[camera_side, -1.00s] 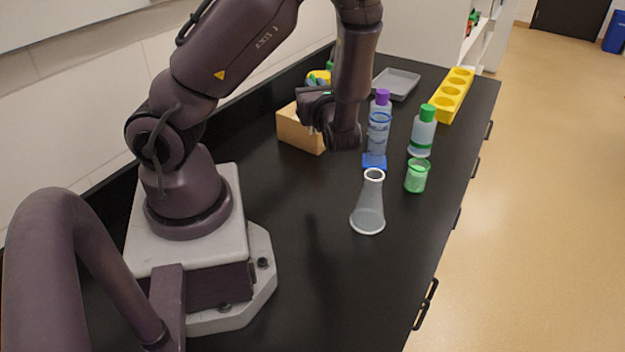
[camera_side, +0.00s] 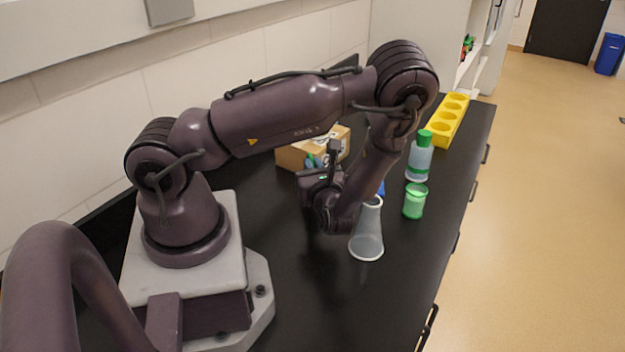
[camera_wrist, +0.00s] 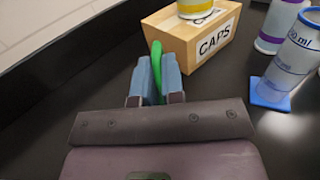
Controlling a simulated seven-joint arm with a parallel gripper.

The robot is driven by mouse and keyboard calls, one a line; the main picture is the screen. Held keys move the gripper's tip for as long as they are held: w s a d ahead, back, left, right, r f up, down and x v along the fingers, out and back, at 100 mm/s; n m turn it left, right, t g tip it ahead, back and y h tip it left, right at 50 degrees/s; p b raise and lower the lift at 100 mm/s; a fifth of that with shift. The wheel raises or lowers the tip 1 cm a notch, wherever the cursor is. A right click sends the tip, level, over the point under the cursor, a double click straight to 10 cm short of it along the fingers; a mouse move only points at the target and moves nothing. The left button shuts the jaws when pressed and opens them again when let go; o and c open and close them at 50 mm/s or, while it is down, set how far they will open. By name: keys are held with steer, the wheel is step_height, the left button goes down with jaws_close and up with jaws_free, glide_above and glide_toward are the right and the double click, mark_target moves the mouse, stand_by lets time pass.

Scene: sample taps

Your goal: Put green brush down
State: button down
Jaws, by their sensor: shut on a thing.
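The green brush (camera_wrist: 156,54) is held between the blue fingers of my gripper (camera_wrist: 155,78) in the wrist view. Its curved green upper part sticks out past the fingertips; the rest is hidden by the fingers and gripper body. I cannot tell whether the brush touches the bench.
A blue-footed cylinder (camera_wrist: 290,62) and purple-banded bottle (camera_wrist: 277,28) stand right.

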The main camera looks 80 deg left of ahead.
steer(key=shift+f, duration=1.3)
steer(key=shift+f, duration=0.15)
steer(key=c, duration=1.2)
jaws_free()
steer(key=shift+c, duration=0.2)
